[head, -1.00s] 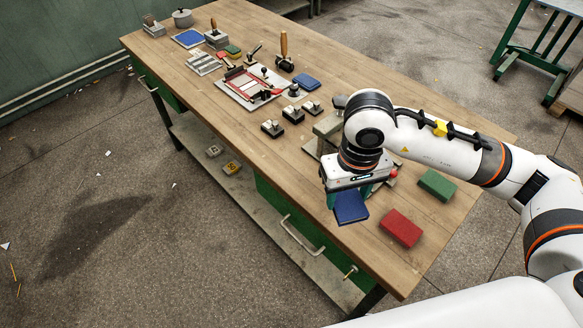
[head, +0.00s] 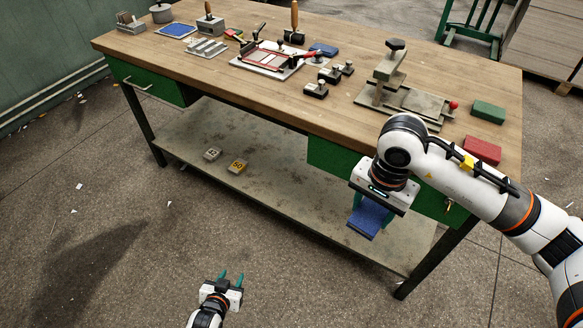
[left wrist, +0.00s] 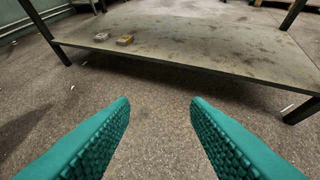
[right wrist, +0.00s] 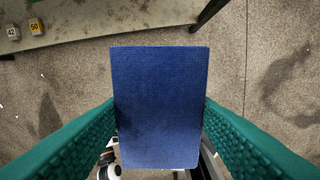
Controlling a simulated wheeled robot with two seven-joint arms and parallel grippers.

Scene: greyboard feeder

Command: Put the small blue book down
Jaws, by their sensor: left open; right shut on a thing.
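The small blue book (head: 366,218) is held by my right gripper (head: 374,205) in front of the workbench, below the level of its top. In the right wrist view the blue book (right wrist: 160,108) fills the space between the two green fingers, with its cover facing the camera. Bare floor and part of the lower shelf show around it. My left gripper (head: 230,277) is open and empty, low over the floor in front of the bench. The left wrist view shows its two fingers apart with only floor between them.
The workbench top (head: 220,76) carries a green book (head: 488,112), a red book (head: 482,150), a grey press (head: 405,100), a red-framed board (head: 270,58) and another blue item (head: 323,49). Number blocks (head: 237,167) lie on the lower shelf (head: 290,190).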

